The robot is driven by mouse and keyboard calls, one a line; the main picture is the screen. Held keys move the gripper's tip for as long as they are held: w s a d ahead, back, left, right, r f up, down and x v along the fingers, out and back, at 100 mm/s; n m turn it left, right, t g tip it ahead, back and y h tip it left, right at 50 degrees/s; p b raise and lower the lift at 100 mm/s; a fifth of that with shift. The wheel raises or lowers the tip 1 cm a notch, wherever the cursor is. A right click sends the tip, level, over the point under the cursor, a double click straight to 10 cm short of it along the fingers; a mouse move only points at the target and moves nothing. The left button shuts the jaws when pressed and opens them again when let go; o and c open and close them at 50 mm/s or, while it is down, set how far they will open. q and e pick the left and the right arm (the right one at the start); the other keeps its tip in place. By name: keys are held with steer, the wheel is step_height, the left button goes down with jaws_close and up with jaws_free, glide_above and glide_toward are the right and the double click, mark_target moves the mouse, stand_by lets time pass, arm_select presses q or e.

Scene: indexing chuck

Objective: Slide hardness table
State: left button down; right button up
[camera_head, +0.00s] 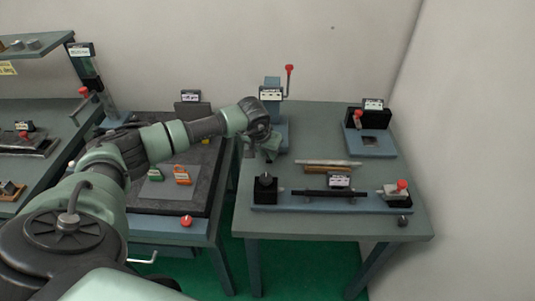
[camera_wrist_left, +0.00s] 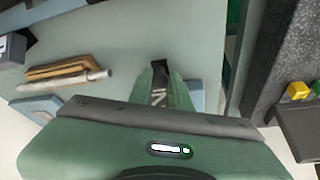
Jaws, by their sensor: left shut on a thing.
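The hardness tester (camera_head: 271,93), a blue-grey column with a label and a red-knobbed lever (camera_head: 289,69), stands at the back left of the right bench. My left gripper (camera_head: 270,153) reaches down in front of it, low over the bench. In the left wrist view its fingers (camera_wrist_left: 159,88) are closed around a small dark part, which seems to belong to the tester's sliding table. Blue-grey metal of the tester (camera_wrist_left: 196,95) shows beside the fingers. The gripper and forearm hide most of the table and the tester's lower front. My right gripper is not in view.
A long blue rail fixture (camera_head: 325,209) runs along the front. A blue-grey plate fixture (camera_head: 371,145) stands back right. A dark surface plate (camera_head: 187,202) is on the left bench.

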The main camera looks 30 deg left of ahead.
arm_select(q)
steer(key=c, duration=1.3)
jaws_free()
steer(key=shift+d+f, duration=0.1)
steer(key=shift+f, duration=0.2)
steer(key=shift+o, duration=0.2)
steer(key=shift+w, duration=0.15)
steer(key=shift+d+r, duration=0.1)
steer(key=shift+r, duration=0.3)
steer(key=b+v, duration=0.2)
steer(key=v, duration=0.5)
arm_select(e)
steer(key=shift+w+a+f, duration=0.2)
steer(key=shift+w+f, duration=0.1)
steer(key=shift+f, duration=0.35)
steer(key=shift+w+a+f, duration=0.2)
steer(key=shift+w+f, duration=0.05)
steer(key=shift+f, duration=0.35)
